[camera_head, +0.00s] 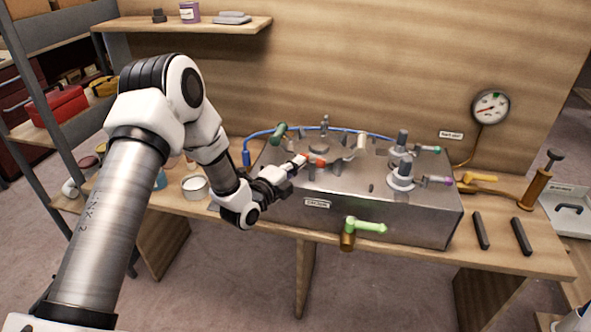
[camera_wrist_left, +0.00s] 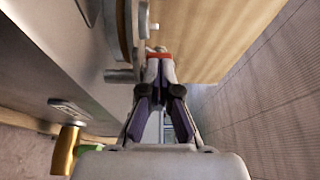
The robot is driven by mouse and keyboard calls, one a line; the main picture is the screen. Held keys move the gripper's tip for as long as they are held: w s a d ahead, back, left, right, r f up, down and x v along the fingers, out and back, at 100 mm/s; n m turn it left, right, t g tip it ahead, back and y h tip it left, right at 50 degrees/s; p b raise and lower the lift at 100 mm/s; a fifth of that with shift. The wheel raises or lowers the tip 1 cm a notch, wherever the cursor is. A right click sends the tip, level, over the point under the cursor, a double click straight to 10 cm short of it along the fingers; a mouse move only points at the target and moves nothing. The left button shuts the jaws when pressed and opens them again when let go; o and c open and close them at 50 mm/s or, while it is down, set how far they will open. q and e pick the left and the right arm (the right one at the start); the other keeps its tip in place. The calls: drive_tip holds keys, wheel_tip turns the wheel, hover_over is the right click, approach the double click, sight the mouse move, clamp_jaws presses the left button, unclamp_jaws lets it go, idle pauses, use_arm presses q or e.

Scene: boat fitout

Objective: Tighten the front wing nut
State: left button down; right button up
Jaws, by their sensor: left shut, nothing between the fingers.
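A grey metal tank (camera_head: 375,210) stands on the bench, with several fittings on its top. A small grey upright fitting (camera_head: 325,122) stands at the back of the top, behind a round lid (camera_head: 320,145). I cannot clearly make out the front wing nut; the gripper end is close to that part of the top. My left gripper (camera_head: 302,160) is shut and empty over the tank's left part, beside a red-orange piece (camera_head: 317,161). In the wrist view its fingertips (camera_wrist_left: 160,66) meet just below a red piece (camera_wrist_left: 158,55); contact is unclear. My right gripper is not in view.
A green-handled tap (camera_head: 365,226) sticks out of the tank's front. A blue hose (camera_head: 262,133) runs behind the tank. A white tub (camera_head: 195,187) stands to the left; two dark bars (camera_head: 481,231) and a brass pump (camera_head: 536,188) are at right. A gauge (camera_head: 490,107) hangs on the wall.

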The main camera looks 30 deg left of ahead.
use_arm(q)
drive_tip(key=shift+w+a+m+h, duration=0.15)
drive_tip(key=shift+a+m+h, duration=0.3)
drive_tip(key=shift+h, duration=0.35)
drive_tip(key=m+h, duration=0.1)
drive_tip(key=w+m+g+h, duration=0.1)
drive_tip(key=shift+a+f+h, duration=0.1)
drive_tip(key=shift+f+h, duration=0.1)
drive_tip(key=shift+h, duration=0.1)
drive_tip(key=m+g+h+b, duration=0.1)
drive_tip(key=h, duration=0.1)
drive_tip(key=w+m+g+h+b, duration=0.1)
drive_tip(key=m+g+h, duration=0.1)
drive_tip(key=shift+a+m+h, duration=0.15)
drive_tip(key=shift+m+h, duration=0.1)
drive_tip(key=shift+h, duration=0.15)
drive_tip(key=shift+w+f+b, duration=0.1)
drive_tip(key=shift+w+b, duration=0.25)
drive_tip(key=shift+b, duration=0.3)
drive_tip(key=shift+w+b, duration=0.8)
drive_tip(key=shift+b, duration=0.35)
drive_tip(key=shift+w+d+r, duration=0.15)
drive_tip(key=shift+d+r, duration=0.05)
